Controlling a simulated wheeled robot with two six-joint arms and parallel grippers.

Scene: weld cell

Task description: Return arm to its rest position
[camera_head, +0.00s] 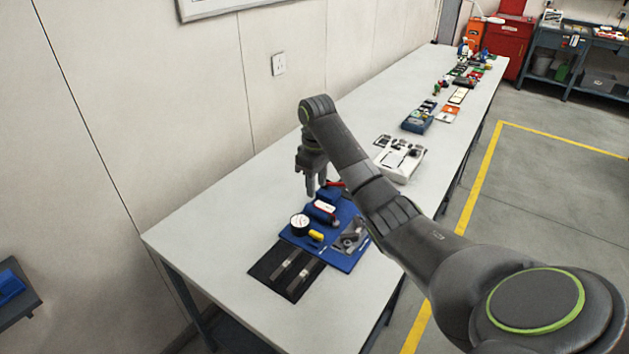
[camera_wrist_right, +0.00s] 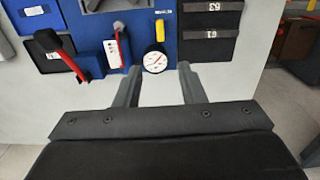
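My right arm (camera_head: 370,180) reaches in from the lower right over the long table in the head view. My right gripper (camera_head: 316,186) points down above the far side of the blue mat (camera_head: 352,256). In the right wrist view its two fingers (camera_wrist_right: 160,85) stand apart with nothing between them, so it is open and empty. A round white gauge (camera_wrist_right: 154,60) lies just beyond the fingertips in that view; it also shows on the mat in the head view (camera_head: 299,222). My left gripper is not in view.
The grey table (camera_head: 215,240) runs along the wall. Near the gripper are a blue block with a red handle (camera_wrist_right: 88,66), a yellow piece (camera_head: 316,235) and a black mat (camera_head: 270,264). A white tray (camera_head: 401,161) and several kits stand farther back. The near-left tabletop is clear.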

